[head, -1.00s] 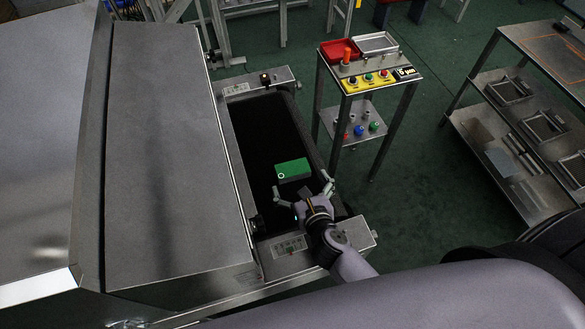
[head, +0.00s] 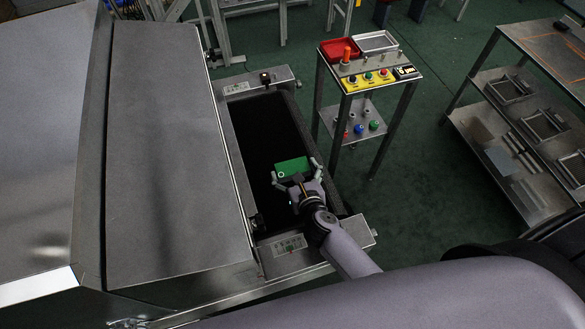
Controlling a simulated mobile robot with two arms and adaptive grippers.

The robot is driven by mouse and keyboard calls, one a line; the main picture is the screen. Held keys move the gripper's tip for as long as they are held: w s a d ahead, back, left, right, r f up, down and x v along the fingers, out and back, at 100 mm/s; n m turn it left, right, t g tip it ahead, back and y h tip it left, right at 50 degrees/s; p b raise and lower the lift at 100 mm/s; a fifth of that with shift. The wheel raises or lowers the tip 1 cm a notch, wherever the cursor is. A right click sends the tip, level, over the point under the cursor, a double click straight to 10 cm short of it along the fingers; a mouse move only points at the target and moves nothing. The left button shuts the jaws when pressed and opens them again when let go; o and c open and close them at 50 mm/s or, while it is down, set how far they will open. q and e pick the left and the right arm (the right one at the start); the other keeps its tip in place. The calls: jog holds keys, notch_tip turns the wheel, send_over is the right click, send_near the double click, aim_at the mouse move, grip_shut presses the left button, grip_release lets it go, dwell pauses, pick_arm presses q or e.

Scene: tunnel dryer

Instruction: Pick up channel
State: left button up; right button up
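A green block-like piece (head: 292,168), likely the channel, lies on the black belt (head: 262,130) of the dryer. A small pale ring mark shows at its near left corner. My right gripper (head: 295,170) is at the piece, with one finger beside its left end and the other beside its right end. The fingers look spread, with the palm just on the near side of the piece. Whether the fingertips touch it is too small to tell. My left gripper is not in view.
The large grey dryer housing (head: 160,150) borders the belt on the left. A metal stand (head: 372,85) with a red tray, a grey tray and buttons stands to the right. A shelf rack (head: 515,130) is at far right. Green floor between them is clear.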

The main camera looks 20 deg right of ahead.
jog(key=c, duration=0.8)
jog(key=shift+r, duration=0.1)
jog(key=shift+c, duration=0.2)
